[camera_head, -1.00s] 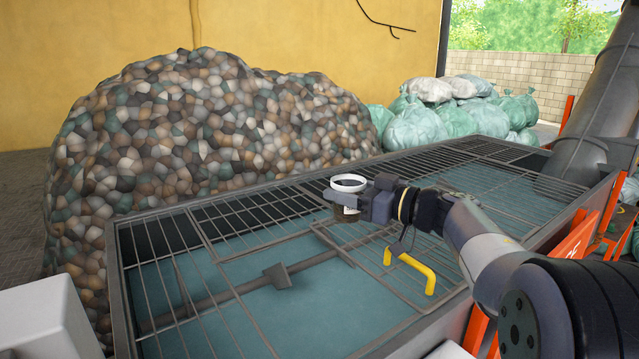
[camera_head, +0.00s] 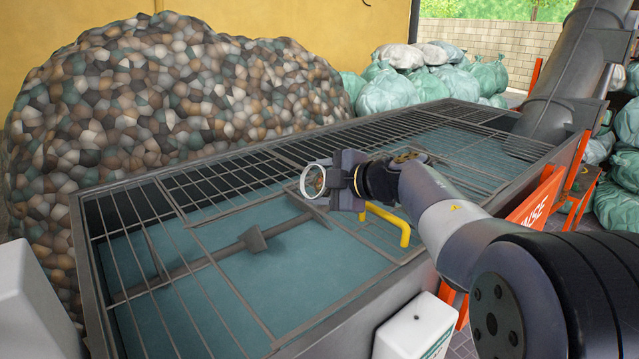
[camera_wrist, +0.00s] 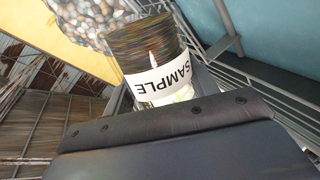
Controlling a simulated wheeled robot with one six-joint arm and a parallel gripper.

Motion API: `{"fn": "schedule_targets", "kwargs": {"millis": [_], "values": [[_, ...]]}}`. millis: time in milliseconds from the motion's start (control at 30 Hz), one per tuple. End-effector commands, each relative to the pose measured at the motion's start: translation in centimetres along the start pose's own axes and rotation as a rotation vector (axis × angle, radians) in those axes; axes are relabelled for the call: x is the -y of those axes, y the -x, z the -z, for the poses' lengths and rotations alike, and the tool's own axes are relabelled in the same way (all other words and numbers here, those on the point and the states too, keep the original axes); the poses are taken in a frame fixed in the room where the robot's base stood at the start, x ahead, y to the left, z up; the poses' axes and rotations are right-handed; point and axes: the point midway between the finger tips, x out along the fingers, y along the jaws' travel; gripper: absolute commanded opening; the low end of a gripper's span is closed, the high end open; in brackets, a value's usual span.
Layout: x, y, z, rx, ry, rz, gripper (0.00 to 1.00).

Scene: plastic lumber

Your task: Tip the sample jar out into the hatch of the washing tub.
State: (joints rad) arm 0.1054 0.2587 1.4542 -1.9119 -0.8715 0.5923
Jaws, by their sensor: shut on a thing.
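The sample jar (camera_head: 314,181) is tipped well over in my gripper (camera_head: 332,180), its white-rimmed mouth facing left and towards the head camera. Something brownish shows inside the mouth. In the wrist view the jar (camera_wrist: 160,80) shows a white SAMPLE label and multicoloured, streaky contents. The washing tub (camera_head: 92,290) has a barred grate over teal water. The hatch (camera_head: 275,270) appears as a bar-free opening in the grate, with a paddle shaft visible below. The jar is above the grate near the opening's far right corner. I cannot see anything falling from it.
A yellow handle (camera_head: 392,222) stands on the grate just beneath and right of my gripper. A large heap of mixed flakes (camera_head: 170,110) lies behind the tub. A thick grey pipe (camera_head: 560,75) enters at the far right. Pale green bags (camera_head: 388,92) are stacked behind.

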Motion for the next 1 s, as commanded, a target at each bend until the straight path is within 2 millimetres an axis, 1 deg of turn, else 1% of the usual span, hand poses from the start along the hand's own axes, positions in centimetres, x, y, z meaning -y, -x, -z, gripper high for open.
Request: {"fn": "schedule_targets", "kwargs": {"millis": [33, 367, 467, 700, 833, 1000], "values": [[0.8, -0.3, -0.3, 0.011, 0.031, -0.003, 0.28], [2.0, -0.8, -0.7, 0.083, 0.205, -0.002, 0.28], [1.4, -0.6, 0.3, 0.130, 0.324, 0.000, 0.28], [1.9, -0.8, 1.1, 0.259, 0.633, 0.000, 0.28], [2.1, -0.9, 1.3, 0.305, 0.740, 0.000, 0.28], [2.2, -0.9, 1.4, 0.333, 0.805, -0.001, 0.28]]}}
